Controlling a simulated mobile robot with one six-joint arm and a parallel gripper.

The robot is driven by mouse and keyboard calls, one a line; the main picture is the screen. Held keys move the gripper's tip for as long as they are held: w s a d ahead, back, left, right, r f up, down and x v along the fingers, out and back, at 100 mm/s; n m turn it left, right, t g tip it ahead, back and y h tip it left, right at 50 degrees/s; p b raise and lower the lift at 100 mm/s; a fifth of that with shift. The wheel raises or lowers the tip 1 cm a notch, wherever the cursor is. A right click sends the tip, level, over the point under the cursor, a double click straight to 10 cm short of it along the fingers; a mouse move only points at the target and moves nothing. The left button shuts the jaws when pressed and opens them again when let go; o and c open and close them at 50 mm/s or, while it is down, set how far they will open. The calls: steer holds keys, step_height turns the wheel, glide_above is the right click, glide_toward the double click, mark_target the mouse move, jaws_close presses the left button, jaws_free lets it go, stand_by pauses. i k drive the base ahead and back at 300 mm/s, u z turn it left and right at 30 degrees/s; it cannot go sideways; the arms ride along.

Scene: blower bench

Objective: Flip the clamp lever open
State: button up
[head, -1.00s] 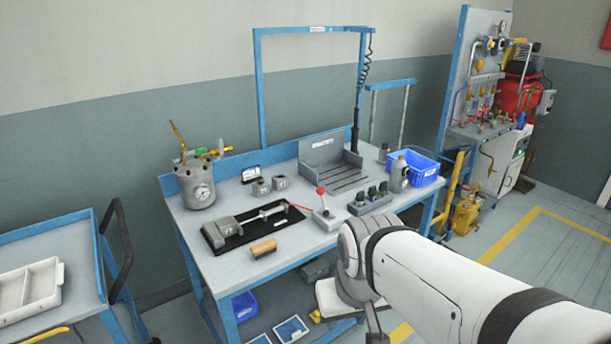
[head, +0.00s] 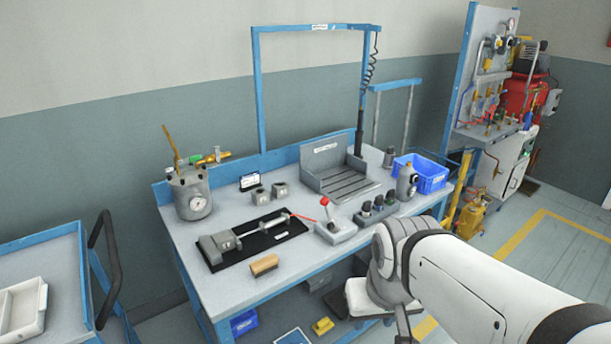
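A lever with a red knob (head: 324,202) stands up from a small grey block (head: 336,231) near the front of the bench, leaning slightly left. To its left, a grey fixture (head: 219,246) with a metal rod lies on a black plate (head: 254,249). A thin red handle (head: 304,217) lies nearly flat from the rod's right end toward the grey block. I cannot tell for certain which of the two levers is the clamp's. My white arm fills the lower right, right of the black plate. My gripper is not in view.
A wooden-backed brush (head: 264,265) lies at the front edge. A grey pot (head: 191,194) stands at the left, two small grey blocks behind the plate. A slotted grey fixture (head: 350,181), a bottle (head: 406,184) and a blue bin (head: 432,176) stand at the right. The front left bench top is clear.

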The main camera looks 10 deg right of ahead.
mark_target(325, 201)
steer(key=i, duration=0.75)
steer(key=z, duration=0.05)
steer(key=k, duration=1.3)
steer(key=z, duration=0.35)
steer(key=i, duration=1.8)
steer(key=u, duration=0.8)
